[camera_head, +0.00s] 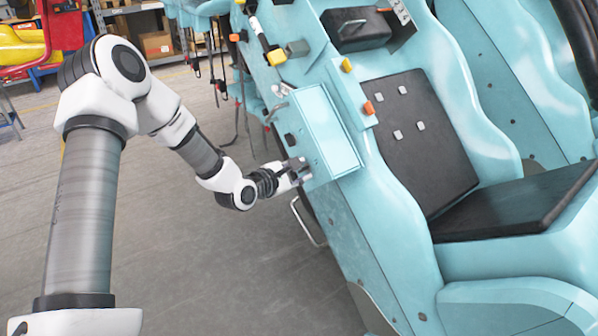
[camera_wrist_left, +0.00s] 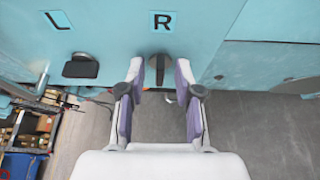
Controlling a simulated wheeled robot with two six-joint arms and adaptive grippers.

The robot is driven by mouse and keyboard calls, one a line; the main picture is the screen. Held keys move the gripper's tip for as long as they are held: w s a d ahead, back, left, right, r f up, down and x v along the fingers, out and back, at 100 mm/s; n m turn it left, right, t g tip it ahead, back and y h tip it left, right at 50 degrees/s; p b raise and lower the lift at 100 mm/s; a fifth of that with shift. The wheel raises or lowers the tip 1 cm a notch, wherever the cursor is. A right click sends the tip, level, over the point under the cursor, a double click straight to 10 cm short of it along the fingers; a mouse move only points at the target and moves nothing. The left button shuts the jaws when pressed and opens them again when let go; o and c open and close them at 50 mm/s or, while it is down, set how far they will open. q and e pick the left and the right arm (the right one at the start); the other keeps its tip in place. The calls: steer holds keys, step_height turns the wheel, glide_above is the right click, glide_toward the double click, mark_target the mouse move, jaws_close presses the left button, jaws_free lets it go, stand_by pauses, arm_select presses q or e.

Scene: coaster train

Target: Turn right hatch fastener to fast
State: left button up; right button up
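In the left wrist view, the right hatch fastener (camera_wrist_left: 160,66) is a dark handle below the letter R on the teal panel (camera_wrist_left: 120,40). It points straight down the picture. The left fastener (camera_wrist_left: 80,67), below the letter L, is black and lies mostly crosswise. My left gripper (camera_wrist_left: 159,76) is open, one finger on each side of the right fastener, with visible gaps. In the head view my left gripper (camera_head: 299,171) is at the lower left edge of the light teal hatch box (camera_head: 328,128) and hides the right fastener. My right gripper is not in view.
The teal coaster car with its black seat (camera_head: 415,140) fills the right of the head view. A metal handle loop (camera_head: 306,222) sticks out below my gripper. Shelves with boxes (camera_head: 155,43) stand at the back. The grey floor (camera_head: 250,285) is clear.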

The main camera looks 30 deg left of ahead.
arm_select(q)
jaws_close()
steer(key=m+t+y+b, duration=0.1)
steer(key=m+b, duration=0.2)
steer(key=b, duration=0.1)
steer(key=f+m+t+y+b, duration=0.1)
steer(key=m+t+b, duration=0.1)
steer(key=m+b, duration=0.2)
steer(key=shift+s+d+f+b, duration=0.1)
steer(key=shift+d+f+b, duration=0.1)
steer(key=shift+b, duration=0.2)
steer(key=m+t+b, duration=0.1)
steer(key=m+b, duration=0.2)
steer(key=m, duration=0.1)
steer(key=shift+f+m+t, duration=0.1)
steer(key=shift+m+t, duration=0.2)
steer(key=shift+t, duration=0.1)
steer(key=m+h+b, duration=0.1)
steer(key=m, duration=0.1)
steer(key=m+t+b, duration=0.1)
steer(key=m, duration=0.1)
steer(key=shift+a+m+h, duration=0.15)
steer(key=shift+m+h, duration=0.15)
steer(key=shift+h, duration=0.1)
steer(key=shift+m, duration=0.3)
